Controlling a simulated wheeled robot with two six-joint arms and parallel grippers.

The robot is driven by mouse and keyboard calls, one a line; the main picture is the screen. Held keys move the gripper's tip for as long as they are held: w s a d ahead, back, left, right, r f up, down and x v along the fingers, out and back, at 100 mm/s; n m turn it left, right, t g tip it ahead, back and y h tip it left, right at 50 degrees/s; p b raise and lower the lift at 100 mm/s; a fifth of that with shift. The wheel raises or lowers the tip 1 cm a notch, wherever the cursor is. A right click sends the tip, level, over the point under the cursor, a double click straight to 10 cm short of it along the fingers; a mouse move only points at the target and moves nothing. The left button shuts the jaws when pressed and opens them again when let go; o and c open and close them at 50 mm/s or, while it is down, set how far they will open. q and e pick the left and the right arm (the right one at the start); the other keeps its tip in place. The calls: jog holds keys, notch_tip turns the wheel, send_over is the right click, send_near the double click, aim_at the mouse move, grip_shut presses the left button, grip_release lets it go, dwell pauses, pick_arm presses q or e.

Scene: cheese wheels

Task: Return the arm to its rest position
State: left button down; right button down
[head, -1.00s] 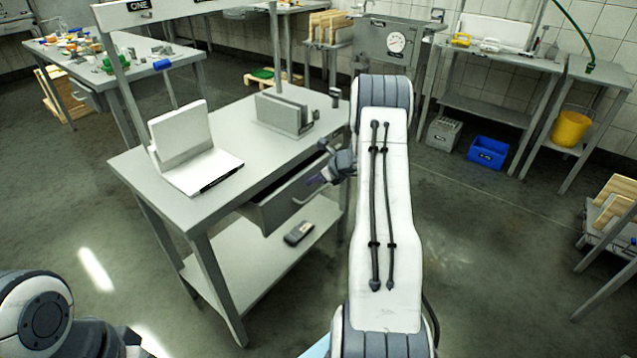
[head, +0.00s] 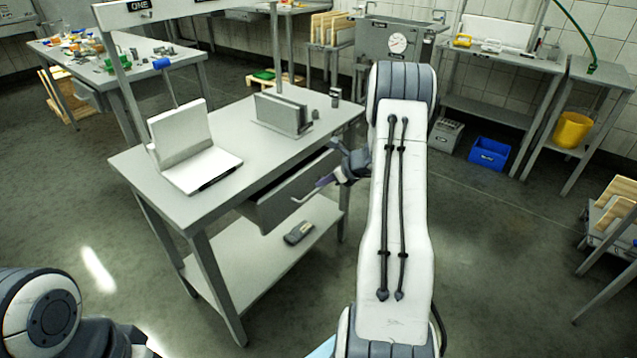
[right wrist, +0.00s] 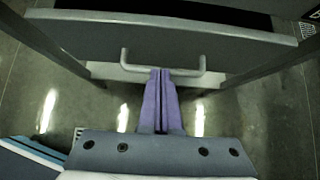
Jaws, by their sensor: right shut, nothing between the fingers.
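My right gripper (head: 322,184) is beside the front of the grey workbench's drawer (head: 285,196). It also shows in the right wrist view (right wrist: 160,72), where its two purple fingers are shut together with nothing between them. The fingertips overlap the drawer's bar handle (right wrist: 137,68) in that view; I cannot tell whether they touch it. The drawer is partly open, with a dark gap above its front. My right arm's white link hides part of the gripper's wrist in the head view. Only a link of my left arm shows at lower left; its gripper is out of view.
The workbench (head: 240,130) holds an open white laptop-like object (head: 190,145) and a grey slotted block (head: 283,113). A dark handheld item (head: 299,233) lies on its lower shelf. A blue crate (head: 488,153) is on the floor at right.

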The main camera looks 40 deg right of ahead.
jog(key=d+v, duration=0.1)
jog(key=v, duration=0.7)
jog(key=w+a+r+n+g+y, duration=0.25)
jog(key=a+n, duration=0.35)
jog(key=a, duration=0.7)
jog(key=s+a+r+n+g, duration=0.2)
jog(key=s+a+n, duration=0.3)
jog(key=a, duration=0.4)
jog(key=s+a+r+n+g, duration=0.25)
jog(key=a+n, duration=0.35)
jog(key=a, duration=0.3)
jog(key=s+a+r+n+g, duration=0.1)
jog(key=s+a+n, duration=0.4)
jog(key=a, duration=0.5)
jog(key=s+a+n+h, duration=0.2)
jog(key=s+n, duration=0.7)
jog(key=s+a+n+h, duration=0.2)
jog(key=s+n, duration=0.6)
jog(key=n, duration=0.1)
notch_tip(320, 180, up, 15)
jog(key=p, duration=1.4)
jog(key=shift+s+g+p, duration=0.25)
jog(key=shift+g+p, duration=0.15)
jog(key=shift+a, duration=0.1)
